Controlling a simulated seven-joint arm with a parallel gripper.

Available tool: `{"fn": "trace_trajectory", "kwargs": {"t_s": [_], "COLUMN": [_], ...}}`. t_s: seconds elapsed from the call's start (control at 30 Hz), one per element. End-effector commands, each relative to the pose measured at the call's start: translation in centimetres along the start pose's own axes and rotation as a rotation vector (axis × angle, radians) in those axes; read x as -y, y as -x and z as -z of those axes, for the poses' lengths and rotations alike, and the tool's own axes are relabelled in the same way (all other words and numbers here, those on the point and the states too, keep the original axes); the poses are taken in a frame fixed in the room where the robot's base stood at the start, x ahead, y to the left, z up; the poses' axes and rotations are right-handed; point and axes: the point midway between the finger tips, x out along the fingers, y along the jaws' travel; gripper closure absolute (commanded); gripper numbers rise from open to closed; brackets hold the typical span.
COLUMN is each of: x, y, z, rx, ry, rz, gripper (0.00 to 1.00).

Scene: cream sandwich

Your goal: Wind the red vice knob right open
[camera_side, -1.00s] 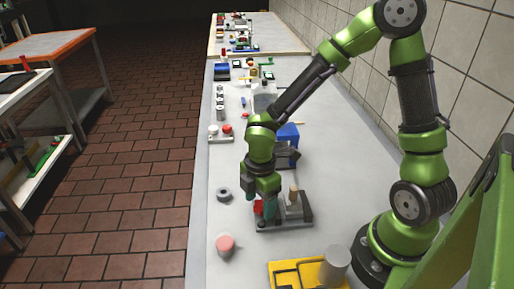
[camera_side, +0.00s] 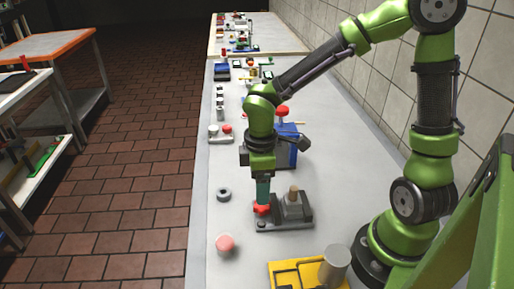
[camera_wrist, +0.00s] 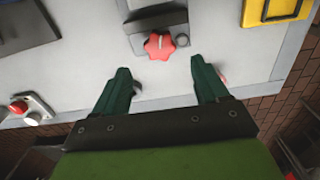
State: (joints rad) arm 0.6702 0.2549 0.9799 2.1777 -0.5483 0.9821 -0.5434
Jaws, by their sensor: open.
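The red vice knob (camera_side: 262,209) is on the left end of the grey vice (camera_side: 285,225). A tan peg (camera_side: 294,190) stands upright at the vice block. My gripper (camera_side: 263,199) points down just above the knob, its fingers overlapping in the side view. In the wrist view my gripper (camera_wrist: 158,68) is open and empty, its two green fingers spread wide. The lobed knob (camera_wrist: 158,47) shows there beyond the fingertips, roughly midway between them, with a pale mark on top. I see no finger contact with it.
A grey ring (camera_side: 224,195) and a pink-topped round piece (camera_side: 226,245) lie left of the vice. The bench's left edge is close.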

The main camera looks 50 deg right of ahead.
Motion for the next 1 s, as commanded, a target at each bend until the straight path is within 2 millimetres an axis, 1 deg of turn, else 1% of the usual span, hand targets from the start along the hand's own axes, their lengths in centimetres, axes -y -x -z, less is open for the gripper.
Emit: {"fn": "trace_trajectory", "kwargs": {"t_s": [0.03,0.5,0.53,0.67,1.0], "x": [-0.2,0.0,0.1,0.4,-0.4], "y": [1.2,10.6,11.1,11.0,13.9], "z": [0.0,0.1,0.1,-0.5,-1.5], "rx": [-0.003,-0.004,-0.004,0.024,0.054], "ry": [-0.003,0.002,0.009,0.169,0.513], "rz": [-0.008,-0.004,-0.001,0.029,0.075], "gripper": [0.27,0.27,0.27,0.27,0.27]}}
